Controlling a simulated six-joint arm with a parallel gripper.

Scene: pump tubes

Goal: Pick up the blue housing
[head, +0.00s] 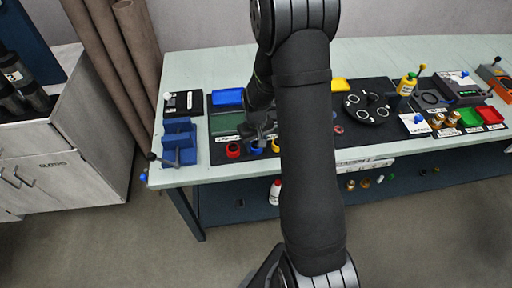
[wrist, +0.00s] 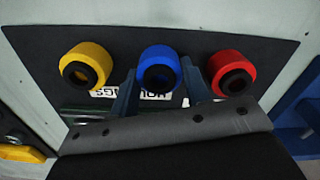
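The blue housing (wrist: 159,58) is a short hollow cylinder with a dark bore, standing on a dark mat between a yellow housing (wrist: 83,60) and a red housing (wrist: 231,68) in the wrist view. My gripper (wrist: 160,88) is open, with one dark finger to each side of the blue housing's near part. I cannot tell whether either finger touches it. In the head view, my gripper (head: 262,134) is just above the row, and the blue housing (head: 256,149) is partly hidden beneath it. The red housing (head: 233,150) is to its left.
A white label lies behind the fingers, partly hidden. A black round fixture (head: 368,106) is to the right. My arm hides the table's middle.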

